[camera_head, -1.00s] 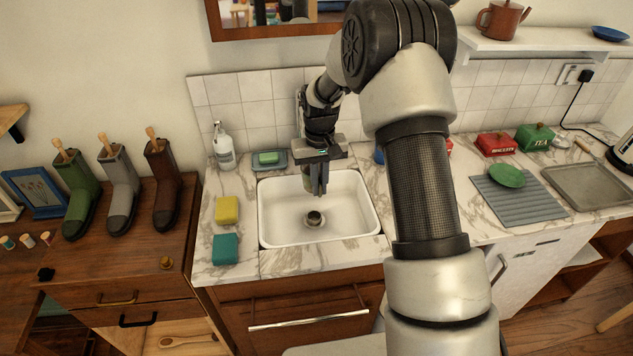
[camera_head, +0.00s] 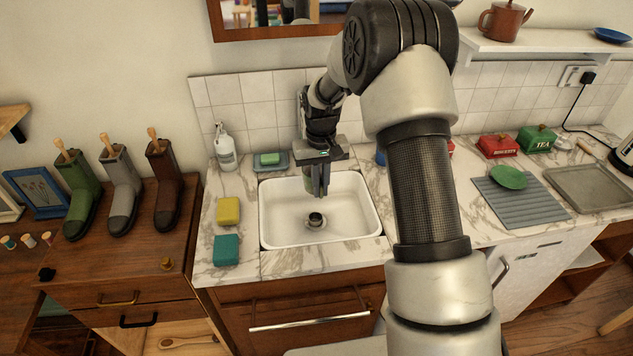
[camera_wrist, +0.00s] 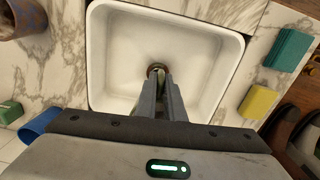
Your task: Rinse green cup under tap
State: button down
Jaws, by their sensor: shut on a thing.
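My gripper (camera_head: 321,190) points down over the white sink (camera_head: 275,232), near its back edge. In the wrist view its fingers (camera_wrist: 161,85) are close together above the basin. A small greenish part of the green cup (camera_head: 308,184) shows beside the fingers in the head view. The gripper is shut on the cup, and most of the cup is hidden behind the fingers. The tap cannot be made out behind my arm. The drain (camera_head: 315,220) is visible and the basin around it looks empty.
Left of the sink are a yellow sponge (camera_head: 229,211), a teal sponge (camera_head: 227,250) and a soap bottle (camera_head: 225,150). A green soap bar (camera_head: 269,158) lies on a dish behind. A blue object (camera_wrist: 40,125) stands beside the sink. A grey mat (camera_head: 520,202) lies right.

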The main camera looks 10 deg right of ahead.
jog(key=shift+w+d, duration=0.1)
jog(key=shift+w+d, duration=0.25)
jog(key=shift+d, duration=0.2)
jog(key=s+d, duration=0.4)
jog(key=s, duration=0.2)
jog(key=shift+s+d+b, duration=0.15)
jog(key=shift+s+b, duration=0.25)
jog(key=shift+b, duration=0.05)
dwell(0.5)
dwell(0.7)
dwell(0.5)
jog(key=s+d+r+p, duration=0.2)
jog(key=s+r, duration=0.2)
jog(key=shift+d, duration=0.3)
jog(key=shift+s, duration=0.1)
dwell(0.5)
